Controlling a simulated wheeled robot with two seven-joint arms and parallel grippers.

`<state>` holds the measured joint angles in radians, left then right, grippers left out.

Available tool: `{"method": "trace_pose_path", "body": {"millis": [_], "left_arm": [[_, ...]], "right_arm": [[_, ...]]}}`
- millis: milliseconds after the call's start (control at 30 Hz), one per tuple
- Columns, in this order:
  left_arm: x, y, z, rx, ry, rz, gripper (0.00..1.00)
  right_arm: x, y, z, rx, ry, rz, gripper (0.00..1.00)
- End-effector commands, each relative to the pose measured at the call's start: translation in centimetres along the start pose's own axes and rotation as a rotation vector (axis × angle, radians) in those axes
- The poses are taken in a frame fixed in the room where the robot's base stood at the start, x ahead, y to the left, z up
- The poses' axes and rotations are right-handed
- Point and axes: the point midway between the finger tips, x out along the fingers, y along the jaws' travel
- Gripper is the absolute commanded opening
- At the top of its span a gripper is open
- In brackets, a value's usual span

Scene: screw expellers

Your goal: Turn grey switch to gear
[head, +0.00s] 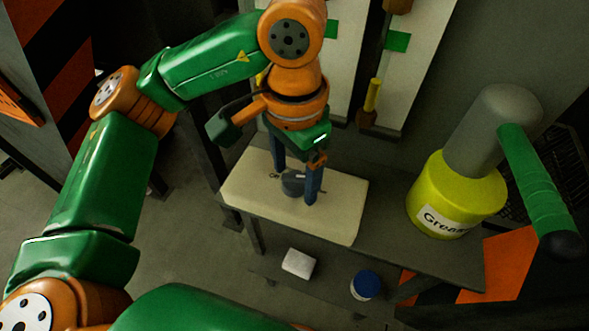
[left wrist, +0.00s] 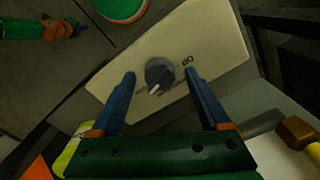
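The grey switch (head: 292,183) is a round dark knob on a cream panel (head: 335,220) in the head view. The left wrist view shows the knob (left wrist: 159,73) with a pale pointer mark and small dark lettering beside it. My left gripper (head: 295,185) is over the panel with its two blue fingers on either side of the knob. In the left wrist view the fingers (left wrist: 160,74) are wide apart, with gaps between them and the knob.
A yellow grease container (head: 455,190) with a grey top stands right of the panel on the grey table (head: 420,262). A white block (head: 298,262) and a blue-lidded can (head: 366,284) are on a lower shelf. Tools hang on white wall panels (head: 345,50) behind.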

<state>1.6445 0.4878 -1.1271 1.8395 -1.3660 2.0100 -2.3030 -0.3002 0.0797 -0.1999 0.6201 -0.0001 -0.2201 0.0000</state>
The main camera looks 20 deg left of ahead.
Motion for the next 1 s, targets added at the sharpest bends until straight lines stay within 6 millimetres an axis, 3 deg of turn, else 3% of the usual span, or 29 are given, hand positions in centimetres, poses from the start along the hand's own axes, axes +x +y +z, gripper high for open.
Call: {"method": "trace_pose_path", "body": {"millis": [233,500,600,1000], "left_arm": [[-0.5,0.0,0.0,-0.001,0.001,-0.001,0.79],[-6.2,-0.1,-0.1,-0.003,0.003,-0.002,0.79],[-7.0,0.0,0.0,-0.001,0.001,-0.001,0.79],[-7.1,0.0,0.0,0.0,0.0,0.0,0.79]], "right_arm": [[-0.1,0.0,0.0,0.0,0.0,0.0,0.0],[-1.6,0.0,-0.1,0.0,0.0,0.0,0.0],[-1.8,0.0,-0.2,0.0,0.0,0.0,0.0],[-1.7,0.0,-0.2,0.0,0.0,0.0,0.0]]}}
